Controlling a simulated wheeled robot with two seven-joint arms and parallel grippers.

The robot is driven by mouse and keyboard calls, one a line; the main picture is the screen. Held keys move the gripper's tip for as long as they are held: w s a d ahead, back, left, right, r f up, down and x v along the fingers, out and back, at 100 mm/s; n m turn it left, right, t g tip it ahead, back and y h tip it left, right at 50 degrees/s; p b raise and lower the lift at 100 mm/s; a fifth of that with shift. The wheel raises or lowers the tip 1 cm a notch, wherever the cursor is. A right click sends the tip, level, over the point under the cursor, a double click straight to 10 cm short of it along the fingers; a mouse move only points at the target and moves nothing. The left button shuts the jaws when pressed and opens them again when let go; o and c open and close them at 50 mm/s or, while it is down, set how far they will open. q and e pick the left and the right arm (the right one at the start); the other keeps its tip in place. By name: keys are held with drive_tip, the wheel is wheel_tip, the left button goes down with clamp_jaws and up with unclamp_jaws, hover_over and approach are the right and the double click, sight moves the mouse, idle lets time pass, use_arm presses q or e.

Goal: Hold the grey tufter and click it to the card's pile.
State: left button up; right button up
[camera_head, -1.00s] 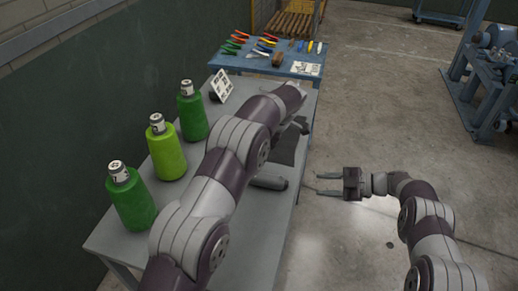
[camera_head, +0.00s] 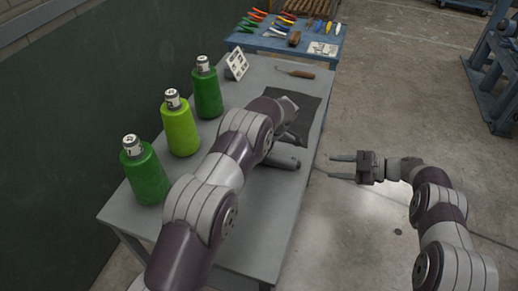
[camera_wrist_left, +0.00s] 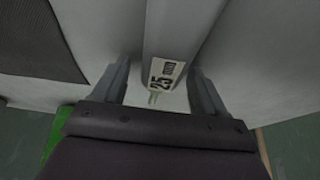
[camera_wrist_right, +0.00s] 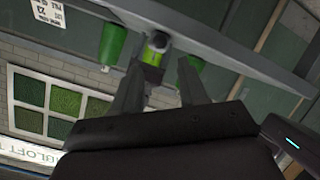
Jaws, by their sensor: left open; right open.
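The grey tufter (camera_head: 283,161) lies on the grey table, partly hidden by my left arm in the head view. In the left wrist view its grey body (camera_wrist_left: 180,28), with a white label reading 25, is between the fingers of my left gripper (camera_wrist_left: 158,68). The gripper is open, with a gap showing on the left side. A small white card with dark patches (camera_head: 237,64) stands near the table's far left; I cannot tell whether it is the task's card. My right gripper (camera_head: 331,166) is open and empty, to the right of the table.
Three green bottles (camera_head: 181,127) line the table's left side. A dark mat (camera_head: 291,112) lies beyond the tufter, and a brown-handled tool (camera_head: 297,72) beyond that. A blue table (camera_head: 265,42) behind holds several coloured tools. The grey table's near right surface (camera_head: 250,225) is clear.

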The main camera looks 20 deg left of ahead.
use_arm(q)
drive_tip(key=c, duration=1.2)
clamp_jaws()
use_arm(e)
drive_tip(key=shift+c, duration=1.2)
drive_tip(key=r, duration=0.1)
drive_tip(key=w+r+n, duration=0.1)
drive_tip(key=r, duration=0.1)
drive_tip(key=shift+w+r, duration=0.25)
drive_tip(key=shift+r, duration=0.05)
clamp_jaws()
drive_tip(key=d+n+h, duration=0.1)
drive_tip(key=n, duration=0.8)
drive_tip(key=d+r+n+h, duration=0.1)
drive_tip(key=n+h, duration=0.1)
drive_tip(key=n, duration=0.8)
drive_tip(key=d+n+h, duration=0.1)
drive_tip(key=n, duration=0.9)
drive_tip(key=shift+s+d+r+g, duration=0.1)
drive_tip(key=shift+s+r+g, duration=0.2)
drive_tip(key=shift+s, duration=0.1)
